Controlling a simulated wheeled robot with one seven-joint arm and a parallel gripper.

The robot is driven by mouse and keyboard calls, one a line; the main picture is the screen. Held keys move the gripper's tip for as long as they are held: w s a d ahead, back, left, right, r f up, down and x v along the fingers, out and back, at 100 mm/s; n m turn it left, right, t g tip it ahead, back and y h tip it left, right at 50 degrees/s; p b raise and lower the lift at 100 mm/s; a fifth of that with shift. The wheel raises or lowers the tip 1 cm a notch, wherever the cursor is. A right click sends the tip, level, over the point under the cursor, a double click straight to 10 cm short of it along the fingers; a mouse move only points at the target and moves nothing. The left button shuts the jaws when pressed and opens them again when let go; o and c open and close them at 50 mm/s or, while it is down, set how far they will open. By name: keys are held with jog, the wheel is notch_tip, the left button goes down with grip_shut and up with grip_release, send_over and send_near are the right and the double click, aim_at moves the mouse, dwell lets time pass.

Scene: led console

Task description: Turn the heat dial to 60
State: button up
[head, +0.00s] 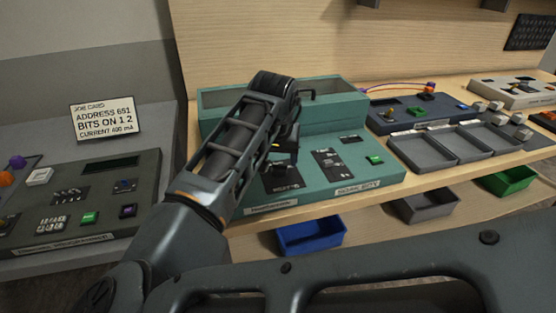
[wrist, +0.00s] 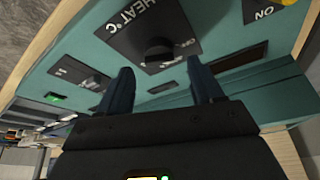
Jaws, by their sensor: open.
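The heat dial is a black knob (wrist: 158,50) on a dark plate marked "HEAT °C" on a teal console (head: 345,172). In the wrist view the dial's pointer and exact setting are too small to read. My gripper (wrist: 165,88) is open, with its two dark fingers apart below the knob in the wrist view. The knob lies ahead, between the lines of the fingers, and nothing is held. In the head view my arm hides the dial and most of the gripper.
A switch plate marked "ON" (wrist: 268,8) sits beside the heat plate. A green button (head: 375,160) is on the console's right. A grey console (head: 130,165) with a job card (head: 104,120) stands left. Grey trays (head: 422,153) lie right; a blue bin (head: 310,237) is below.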

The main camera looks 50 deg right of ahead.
aim_at(280, 164)
jog(key=shift+x, duration=1.6)
jog(key=c, duration=1.1)
